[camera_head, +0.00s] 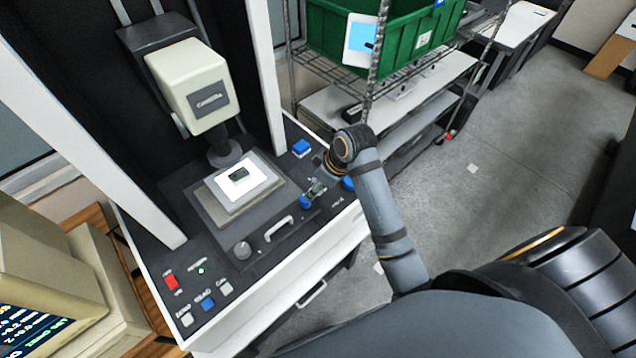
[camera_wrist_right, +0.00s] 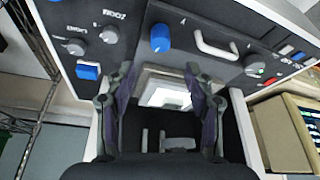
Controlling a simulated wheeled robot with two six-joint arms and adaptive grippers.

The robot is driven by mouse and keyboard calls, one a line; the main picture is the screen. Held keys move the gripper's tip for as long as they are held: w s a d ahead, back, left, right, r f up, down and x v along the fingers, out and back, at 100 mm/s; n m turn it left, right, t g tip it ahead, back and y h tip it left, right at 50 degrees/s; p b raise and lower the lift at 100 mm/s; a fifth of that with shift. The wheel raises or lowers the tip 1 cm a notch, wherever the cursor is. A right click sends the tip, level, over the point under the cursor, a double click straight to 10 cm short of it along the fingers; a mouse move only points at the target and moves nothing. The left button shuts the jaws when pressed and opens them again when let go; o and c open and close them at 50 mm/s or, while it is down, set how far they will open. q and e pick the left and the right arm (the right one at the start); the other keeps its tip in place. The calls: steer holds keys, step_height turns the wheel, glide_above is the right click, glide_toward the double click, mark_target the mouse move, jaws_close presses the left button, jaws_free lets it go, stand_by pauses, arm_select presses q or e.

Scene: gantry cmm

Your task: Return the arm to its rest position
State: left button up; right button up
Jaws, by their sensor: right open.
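My right arm (camera_head: 378,200) reaches in from the lower right in the head view. Its gripper (camera_head: 316,188) hangs over the right part of the machine's dark control panel, close to a blue knob (camera_head: 306,202). In the right wrist view the two fingers (camera_wrist_right: 158,72) are spread with nothing between them. Beyond them lie the panel with the blue knob (camera_wrist_right: 160,38) and the bright stage. I cannot tell from these views whether the fingertips touch anything. My left gripper is not in view.
The measuring machine has a cream head (camera_head: 195,85) above a white stage plate (camera_head: 262,168) with a small dark part (camera_head: 239,174). A handle (camera_head: 279,229) and several buttons sit on the panel. A wire rack with a green crate (camera_head: 330,32) stands behind; grey floor is free at right.

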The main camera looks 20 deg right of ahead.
steer(key=shift+s+d+r, duration=0.1)
steer(key=shift+r, duration=0.35)
steer(key=s+d+f+m+h, duration=0.2)
steer(key=s+d+f+m, duration=0.1)
steer(key=s, duration=0.5)
steer(key=s+d+f+m+h, duration=0.2)
steer(key=s+d+m, duration=0.2)
steer(key=s, duration=0.4)
steer(key=s+d+f+g+b, duration=0.2)
steer(key=f+b, duration=0.6)
steer(key=f, duration=2.8)
steer(key=s+d+f+b, duration=0.1)
steer(key=s+f+b, duration=0.3)
steer(key=s+f, duration=1.4)
steer(key=shift+s+d+f, duration=0.15)
steer(key=shift+s, duration=0.25)
